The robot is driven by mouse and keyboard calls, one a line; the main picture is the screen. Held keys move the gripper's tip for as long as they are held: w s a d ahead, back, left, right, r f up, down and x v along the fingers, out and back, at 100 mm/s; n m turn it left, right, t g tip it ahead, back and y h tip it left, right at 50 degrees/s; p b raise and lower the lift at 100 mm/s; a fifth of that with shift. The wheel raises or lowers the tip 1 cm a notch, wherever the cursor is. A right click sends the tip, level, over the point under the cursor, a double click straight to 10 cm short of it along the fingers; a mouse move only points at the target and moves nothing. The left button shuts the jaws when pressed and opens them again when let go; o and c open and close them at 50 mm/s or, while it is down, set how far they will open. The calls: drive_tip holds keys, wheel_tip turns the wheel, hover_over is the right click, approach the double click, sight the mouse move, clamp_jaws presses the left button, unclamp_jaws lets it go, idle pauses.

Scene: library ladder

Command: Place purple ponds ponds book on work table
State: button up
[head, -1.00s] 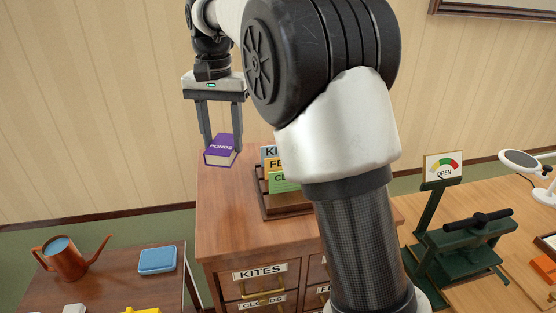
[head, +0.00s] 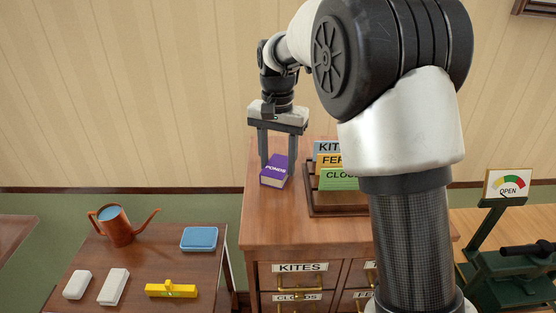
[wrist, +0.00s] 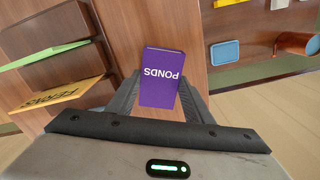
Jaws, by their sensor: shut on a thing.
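The purple book (head: 274,171) marked PONDS is between the fingers of my gripper (head: 278,160), over the left part of the wooden cabinet's top (head: 270,215). My gripper is shut on the book. In the wrist view the purple book (wrist: 162,78) shows its PONDS cover, with a finger of my gripper (wrist: 160,95) on each side. I cannot tell whether the book touches the cabinet top or is just above it. Which surface is the work table is not marked.
A brown table (head: 140,262) at left holds a copper watering can (head: 118,226), a blue box (head: 199,239), white blocks and a yellow level (head: 170,290). A rack with labelled cards (head: 338,180) stands right of the book. A green press (head: 515,275) is at right.

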drive_tip(key=shift+f, duration=0.1)
drive_tip(key=o, duration=1.1)
